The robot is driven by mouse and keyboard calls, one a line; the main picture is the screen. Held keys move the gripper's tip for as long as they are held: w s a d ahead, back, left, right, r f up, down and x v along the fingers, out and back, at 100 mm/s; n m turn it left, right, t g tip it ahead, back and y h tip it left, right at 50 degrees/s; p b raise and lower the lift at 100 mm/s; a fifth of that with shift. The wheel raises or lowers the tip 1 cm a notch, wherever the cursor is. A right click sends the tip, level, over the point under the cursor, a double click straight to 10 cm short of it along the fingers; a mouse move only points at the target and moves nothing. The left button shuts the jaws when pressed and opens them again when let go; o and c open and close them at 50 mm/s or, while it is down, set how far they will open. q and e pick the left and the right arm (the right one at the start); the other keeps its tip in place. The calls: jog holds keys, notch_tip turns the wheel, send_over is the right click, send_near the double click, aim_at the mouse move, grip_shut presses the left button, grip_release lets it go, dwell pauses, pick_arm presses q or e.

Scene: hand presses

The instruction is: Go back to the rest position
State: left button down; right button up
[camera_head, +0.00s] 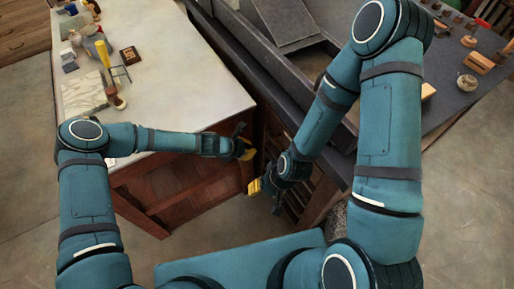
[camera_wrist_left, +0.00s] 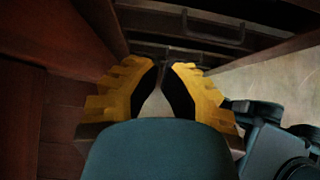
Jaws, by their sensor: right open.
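My left arm reaches in from the left in the head view, and its gripper (camera_head: 246,143) hangs in front of the wooden cabinet below the white counter. In the left wrist view its two yellow fingers (camera_wrist_left: 166,75) stand slightly apart with nothing between them. My right arm bends in from the right. Its gripper (camera_head: 264,193) is open and empty, a little below the left one and close to it. The two grippers look apart from each other. Neither one visibly holds anything.
The white counter (camera_head: 175,90) at left bears a yellow-handled tool (camera_head: 103,54), bottles and other small items. A dark bench (camera_head: 450,95) with a sunken tray stands behind my right arm and bears several small wooden things. Bare floor (camera_head: 35,190) lies at left.

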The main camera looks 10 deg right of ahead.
pick_arm(q)
jog(key=shift+s+a+r, duration=0.1)
jog(key=shift+a+r, duration=0.25)
jog(key=s+a+r+m+y, duration=0.2)
jog(key=s+a+r+m, duration=0.1)
jog(key=s+a+m, duration=0.6)
jog(key=s+a+r+m+g+y, duration=0.1)
jog(key=s+a+r+m+y, duration=0.1)
jog(key=s+a+m, duration=0.7)
jog(key=shift+s+a+r+m+y, duration=0.25)
jog(key=shift+s+r+m, duration=0.3)
jog(key=shift+m, duration=0.45)
jog(key=shift+s+f, duration=0.1)
